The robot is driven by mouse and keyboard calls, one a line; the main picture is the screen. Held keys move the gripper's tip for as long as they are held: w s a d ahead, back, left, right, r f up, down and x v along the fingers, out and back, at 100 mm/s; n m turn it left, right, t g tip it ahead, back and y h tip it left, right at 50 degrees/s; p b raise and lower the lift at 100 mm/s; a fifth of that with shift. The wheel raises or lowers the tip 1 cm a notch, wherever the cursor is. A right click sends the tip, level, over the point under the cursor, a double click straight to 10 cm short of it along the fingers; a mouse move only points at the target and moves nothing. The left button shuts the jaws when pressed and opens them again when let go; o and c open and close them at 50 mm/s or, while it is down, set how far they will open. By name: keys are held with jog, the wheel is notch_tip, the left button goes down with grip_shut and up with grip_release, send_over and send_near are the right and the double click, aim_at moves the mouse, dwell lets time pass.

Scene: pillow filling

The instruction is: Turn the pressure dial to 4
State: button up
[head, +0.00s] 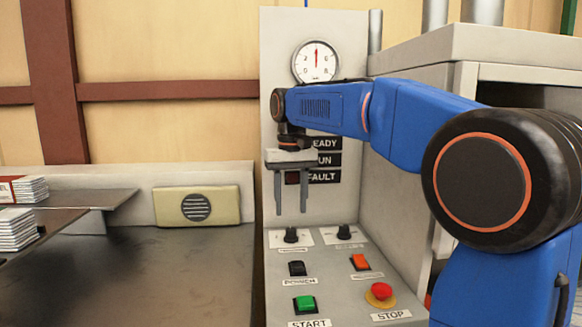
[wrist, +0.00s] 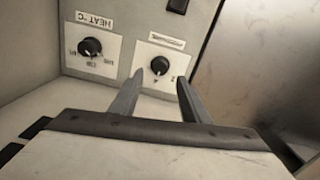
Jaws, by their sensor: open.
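The pressure dial (head: 291,235) is a black knob on a white plate, the left of two dials on the control panel. In the wrist view the same dial (wrist: 160,66) shows between and beyond the fingertips, with a pale pointer mark towards the bottom of the picture. Its label and scale are too blurred to read surely. My gripper (head: 291,213) points down above this dial, jaws open and empty. In the wrist view my gripper (wrist: 160,77) shows a finger on each side, apparently clear of the knob.
The heat dial (wrist: 92,46) sits beside it; it is the right dial (head: 344,232) in the head view. Black power (head: 297,268), orange (head: 360,262), green start (head: 305,303) and red stop (head: 380,291) buttons lie nearer. A round gauge (head: 316,62) has its needle upright.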

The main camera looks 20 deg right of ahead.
aim_at(291, 229)
notch_tip(291, 229, up, 12)
jog(key=shift+f, duration=0.25)
dwell(0.5)
